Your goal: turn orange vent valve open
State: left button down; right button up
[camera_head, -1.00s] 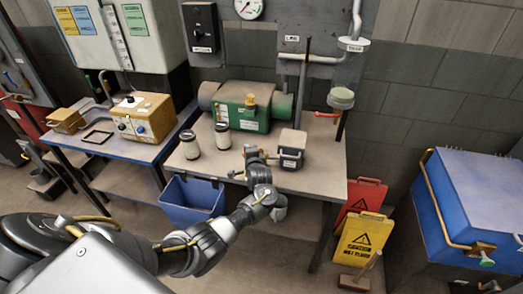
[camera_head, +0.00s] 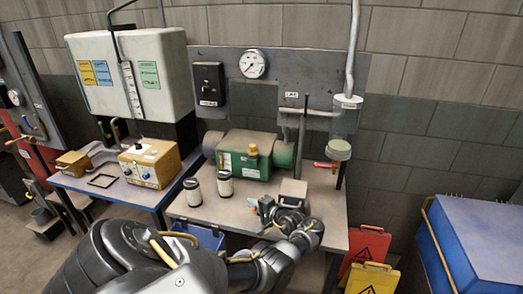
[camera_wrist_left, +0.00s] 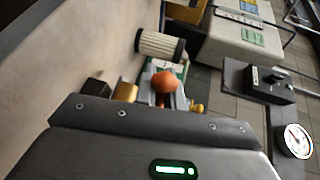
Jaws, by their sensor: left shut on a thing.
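My left gripper (camera_head: 265,209) is over the front of the metal table, just left of and in front of a small grey box (camera_head: 294,187). In the left wrist view the fingers (camera_wrist_left: 165,97) are shut on a round orange knob (camera_wrist_left: 164,81), taken as the vent valve. The knob's stem and mount are hidden by the gripper. In the head view the held knob cannot be made out. A separate red-orange handle (camera_head: 326,165) sticks out at the clear bowl on the right, apart from the gripper. My right gripper is not in view.
A green pump (camera_head: 244,158) stands behind, with two filter cartridges (camera_head: 193,192) (camera_head: 224,184) in front of it. A yellow control box (camera_head: 149,164) is on the left table. A gauge (camera_head: 253,64) hangs on the back panel. A blue chest (camera_head: 480,245) stands right.

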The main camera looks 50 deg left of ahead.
pick_arm(q)
jog(key=shift+s+d+f, duration=0.1)
jog(key=shift+s+f, duration=0.25)
jog(key=c, duration=1.7)
grip_release()
jog(key=shift+o, duration=1)
jog(key=shift+r, duration=0.25)
jog(key=v, duration=1)
jog(key=shift+d+p, duration=0.35)
jog(key=shift+p, duration=0.05)
jog(key=shift+w+r, duration=0.1)
